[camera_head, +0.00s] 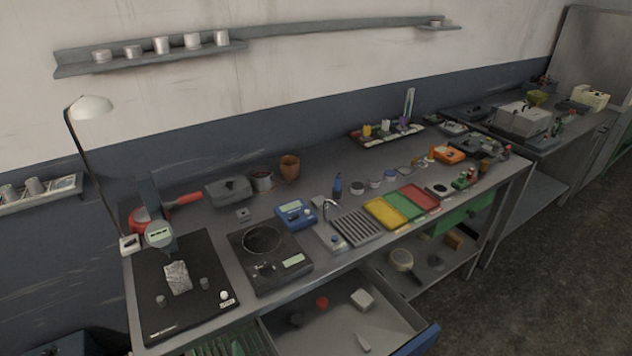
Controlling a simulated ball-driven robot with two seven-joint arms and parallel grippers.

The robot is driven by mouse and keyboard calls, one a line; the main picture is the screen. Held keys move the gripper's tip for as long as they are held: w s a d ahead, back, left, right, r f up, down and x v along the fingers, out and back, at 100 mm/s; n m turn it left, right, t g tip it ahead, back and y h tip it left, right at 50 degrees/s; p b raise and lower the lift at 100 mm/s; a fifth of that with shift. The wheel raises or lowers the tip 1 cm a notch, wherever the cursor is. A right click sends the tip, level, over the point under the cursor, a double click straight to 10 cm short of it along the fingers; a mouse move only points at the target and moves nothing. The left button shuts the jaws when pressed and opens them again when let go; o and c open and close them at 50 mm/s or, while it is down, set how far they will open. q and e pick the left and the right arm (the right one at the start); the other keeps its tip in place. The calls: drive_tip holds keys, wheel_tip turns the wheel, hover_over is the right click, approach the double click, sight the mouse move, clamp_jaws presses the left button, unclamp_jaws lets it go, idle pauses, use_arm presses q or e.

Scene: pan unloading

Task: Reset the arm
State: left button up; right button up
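Neither of my arms shows in the head view, and neither gripper is in view. A red pan-like item (138,221) with a red handle (188,199) lies at the back left of the long metal workbench (225,284), partly hidden behind a gauge stand (158,234). A round pale item with a dark handle (401,259) rests on the shelf under the bench.
A black plate (205,306) and a black hotplate-like device (272,268) fill the bench's front left. Yellow (384,213), green (403,206) and red (419,198) trays lie farther right. An open drawer (425,340) juts out below. Grey floor (545,300) is clear at right.

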use_arm(q)
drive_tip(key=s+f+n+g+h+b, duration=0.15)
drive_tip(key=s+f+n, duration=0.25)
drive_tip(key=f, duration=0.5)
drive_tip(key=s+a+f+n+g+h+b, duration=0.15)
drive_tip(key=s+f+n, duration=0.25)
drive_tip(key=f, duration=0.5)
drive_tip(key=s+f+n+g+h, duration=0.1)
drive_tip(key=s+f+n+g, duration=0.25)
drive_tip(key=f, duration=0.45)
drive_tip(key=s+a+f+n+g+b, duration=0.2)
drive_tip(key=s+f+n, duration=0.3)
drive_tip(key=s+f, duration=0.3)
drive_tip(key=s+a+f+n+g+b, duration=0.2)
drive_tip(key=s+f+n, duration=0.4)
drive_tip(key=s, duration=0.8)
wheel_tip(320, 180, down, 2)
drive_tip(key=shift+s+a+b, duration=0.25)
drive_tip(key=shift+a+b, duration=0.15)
drive_tip(key=shift+b, duration=0.4)
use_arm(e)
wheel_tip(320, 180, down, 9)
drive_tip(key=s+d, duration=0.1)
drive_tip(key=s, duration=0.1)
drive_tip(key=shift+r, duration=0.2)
